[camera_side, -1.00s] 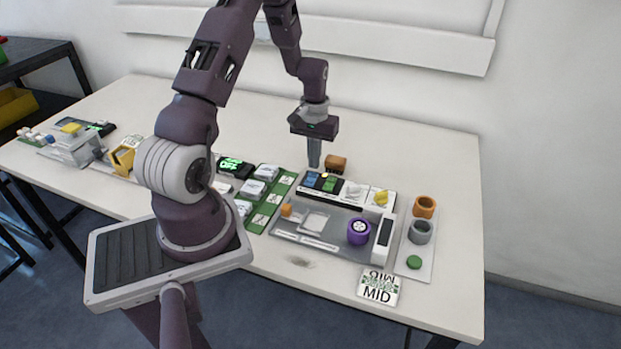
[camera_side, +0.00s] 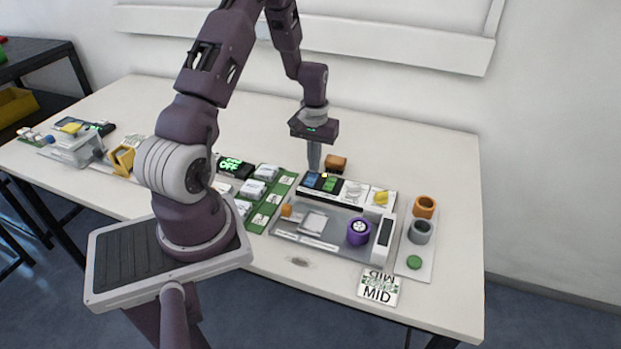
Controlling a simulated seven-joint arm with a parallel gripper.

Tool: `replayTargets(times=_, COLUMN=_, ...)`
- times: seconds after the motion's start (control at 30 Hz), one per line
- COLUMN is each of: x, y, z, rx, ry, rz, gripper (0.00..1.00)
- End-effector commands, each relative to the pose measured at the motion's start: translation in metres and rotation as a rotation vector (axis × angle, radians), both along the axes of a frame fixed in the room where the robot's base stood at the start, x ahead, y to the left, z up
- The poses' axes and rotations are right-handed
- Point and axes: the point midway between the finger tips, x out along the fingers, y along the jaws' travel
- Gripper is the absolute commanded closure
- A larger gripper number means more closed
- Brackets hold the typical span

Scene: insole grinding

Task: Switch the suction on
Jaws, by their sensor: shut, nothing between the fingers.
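My gripper (camera_side: 313,168) points straight down with its fingers shut and empty. Its tips are at the back left of the grinding station, just above or at a row of small switches. A blue switch (camera_side: 311,180) lies right under the tips, and a green switch (camera_side: 329,183) sits just to its right. I cannot read which of them is the suction switch, nor tell whether the fingers touch one. The grey tray (camera_side: 284,226) of the station is in front of the switches.
A brown block (camera_side: 336,163) stands close behind the gripper. A purple wheel (camera_side: 359,232) sits in the tray. Orange (camera_side: 425,206) and grey (camera_side: 420,231) rings stand at the right. A MID card (camera_side: 379,288) lies in front. A green board (camera_side: 268,209) and a display reading OFF (camera_side: 235,167) are at the left.

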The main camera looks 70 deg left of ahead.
Motion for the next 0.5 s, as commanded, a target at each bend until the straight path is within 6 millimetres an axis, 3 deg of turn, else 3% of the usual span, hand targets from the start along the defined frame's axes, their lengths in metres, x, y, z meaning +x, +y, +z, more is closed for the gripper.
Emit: replayTargets(times=0.5, x=0.0001, y=0.0001, z=-0.0078, rx=0.0, ry=0.0, rz=0.0, gripper=1.0)
